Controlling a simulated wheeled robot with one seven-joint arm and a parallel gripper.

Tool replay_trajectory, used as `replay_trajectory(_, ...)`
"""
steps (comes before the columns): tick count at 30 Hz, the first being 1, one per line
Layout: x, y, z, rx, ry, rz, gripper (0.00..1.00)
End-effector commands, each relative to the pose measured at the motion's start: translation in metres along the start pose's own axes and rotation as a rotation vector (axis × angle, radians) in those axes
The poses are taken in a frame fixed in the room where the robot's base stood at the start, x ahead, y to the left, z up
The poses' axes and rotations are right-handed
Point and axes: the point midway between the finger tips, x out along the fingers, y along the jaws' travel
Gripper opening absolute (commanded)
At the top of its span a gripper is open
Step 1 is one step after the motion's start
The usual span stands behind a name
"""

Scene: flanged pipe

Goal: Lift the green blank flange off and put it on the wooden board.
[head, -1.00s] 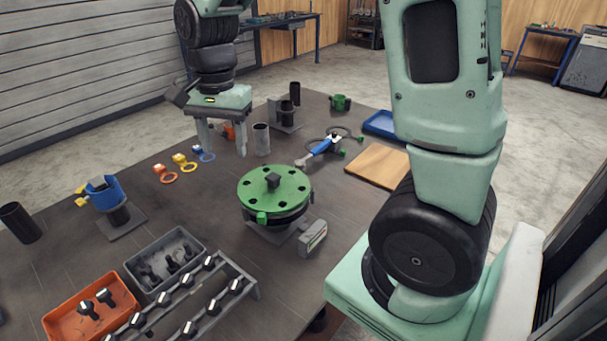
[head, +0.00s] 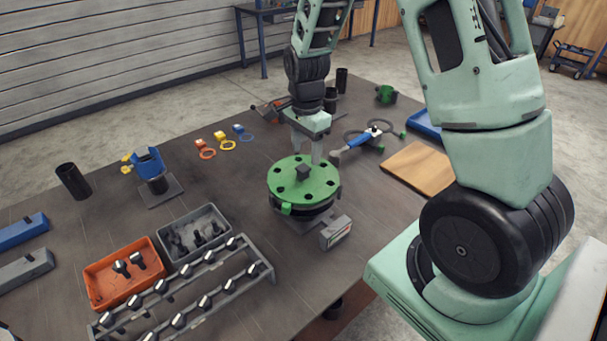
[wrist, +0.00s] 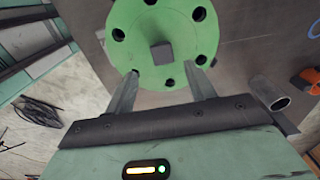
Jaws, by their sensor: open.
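The green blank flange (head: 304,180) is a round disc with a ring of dark holes and a dark square knob (head: 303,172) in its middle. It lies on top of a dark pipe flange on a stand, near the middle of the table. It also shows in the wrist view (wrist: 163,45). My gripper (head: 308,150) is open and empty, just behind and above the flange's far edge. In the wrist view my fingers (wrist: 163,85) point toward the flange, with the knob ahead between them. The wooden board (head: 419,168) lies bare at the table's right side.
A small grey box with a display (head: 336,232) stands right in front of the flange. A blue-handled tool (head: 362,140) lies behind right. Left front hold an orange bin (head: 125,272), a grey bin (head: 194,235) and a bolt rack (head: 185,297). A blue tray (head: 426,124) lies beyond the board.

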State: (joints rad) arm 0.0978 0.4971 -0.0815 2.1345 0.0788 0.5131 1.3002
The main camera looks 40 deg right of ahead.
Motion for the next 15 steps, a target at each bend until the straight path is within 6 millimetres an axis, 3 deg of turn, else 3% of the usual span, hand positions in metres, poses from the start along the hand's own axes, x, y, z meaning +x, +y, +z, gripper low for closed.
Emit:
replay_trajectory(8, 0.016, -0.001, 0.002, -0.002, -0.001, 0.003, 0.55)
replay_trajectory(15, 0.046, -0.004, 0.004, -0.001, -0.001, 0.005, 0.55)
